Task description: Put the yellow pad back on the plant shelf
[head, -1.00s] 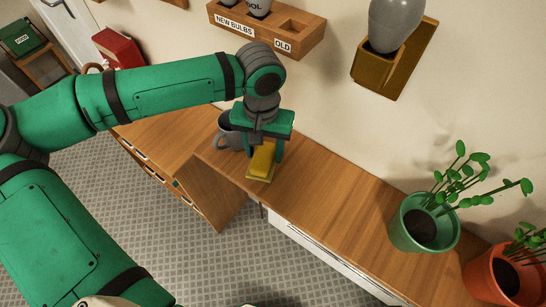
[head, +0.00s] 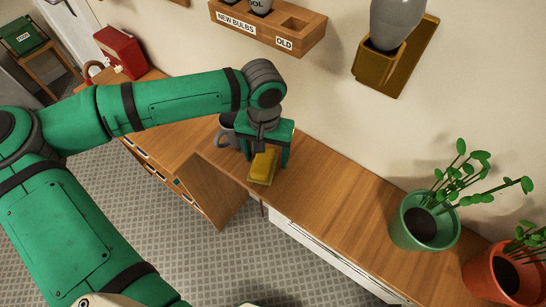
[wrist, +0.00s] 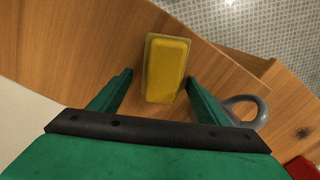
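The yellow pad (head: 263,168) lies on the wooden plant shelf (head: 335,205), near its front edge and left of the pots. It has a paler rim underneath. In the wrist view the pad (wrist: 167,70) lies just beyond and between my fingertips, with a gap on each side. My gripper (head: 267,160) is open over the shelf beside the pad, fingers pointing down; its fingers also show in the wrist view (wrist: 160,78). I cannot tell how high the fingertips are above the wood.
A grey mug (head: 226,133) stands close to the left of my gripper; its handle shows in the wrist view (wrist: 262,108). A green plant pot (head: 408,238) and an orange pot (head: 485,283) stand at the right. A bulb rack (head: 300,42) hangs on the wall. Shelf between pad and pots is clear.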

